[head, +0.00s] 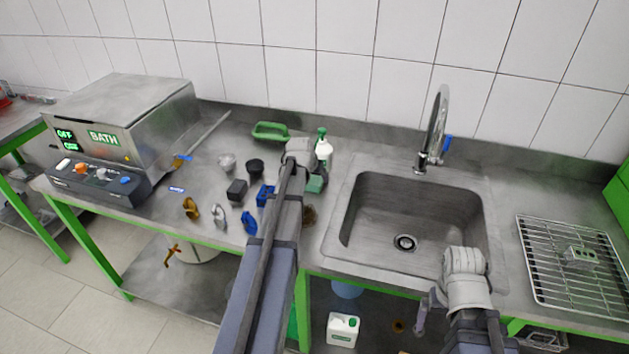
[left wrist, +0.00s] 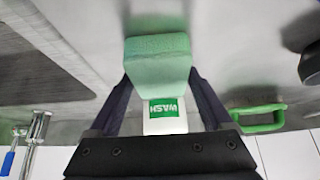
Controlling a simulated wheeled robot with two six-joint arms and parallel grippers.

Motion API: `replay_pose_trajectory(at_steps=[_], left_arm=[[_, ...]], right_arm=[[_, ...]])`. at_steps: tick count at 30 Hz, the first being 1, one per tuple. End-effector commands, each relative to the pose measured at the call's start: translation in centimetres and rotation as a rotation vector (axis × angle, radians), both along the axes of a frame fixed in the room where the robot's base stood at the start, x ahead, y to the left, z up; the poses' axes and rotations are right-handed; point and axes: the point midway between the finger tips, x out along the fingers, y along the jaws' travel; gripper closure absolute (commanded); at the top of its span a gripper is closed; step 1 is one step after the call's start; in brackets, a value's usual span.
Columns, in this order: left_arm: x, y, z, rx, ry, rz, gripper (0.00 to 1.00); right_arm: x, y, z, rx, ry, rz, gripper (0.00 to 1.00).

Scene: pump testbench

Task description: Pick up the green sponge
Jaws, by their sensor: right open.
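In the left wrist view the sponge (left wrist: 157,65) sits between the tips of my left gripper (left wrist: 158,85). One finger is at each side of it, close to or touching its edges; I cannot tell whether they grip it. In the head view my left gripper (head: 306,168) is over the sponge's spot. My right gripper (head: 464,268) is over the sink's front edge, open, its fingers hard to make out.
A white bottle (head: 323,149) labelled WASH (left wrist: 166,112) stands close to the sponge. Small blue, black and brass parts lie left of my left arm. The sink (head: 375,215) with its faucet (head: 432,145) and a wire rack (head: 535,285) are to the right.

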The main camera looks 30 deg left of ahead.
Motion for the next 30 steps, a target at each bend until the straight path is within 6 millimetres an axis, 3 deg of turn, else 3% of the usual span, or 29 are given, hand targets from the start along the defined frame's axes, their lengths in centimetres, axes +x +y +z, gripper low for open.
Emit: replay_pose_trajectory(at_steps=[2, 16, 30], left_arm=[[0.0, 0.01, 0.0, 0.0, 0.0, 0.0, 0.27], [-0.01, 0.02, -0.01, 0.0, 0.0, 0.0, 0.8], [-0.02, 0.01, 0.84, 0.0, 0.0, 0.0, 0.8]], right_arm=[[0.0, 0.0, 0.0, 0.0, 0.0, 0.0, 0.0], [0.0, 0.0, -0.01, 0.0, 0.0, 0.0, 0.0], [0.0, 0.0, 0.84, 0.0, 0.0, 0.0, 0.0]])
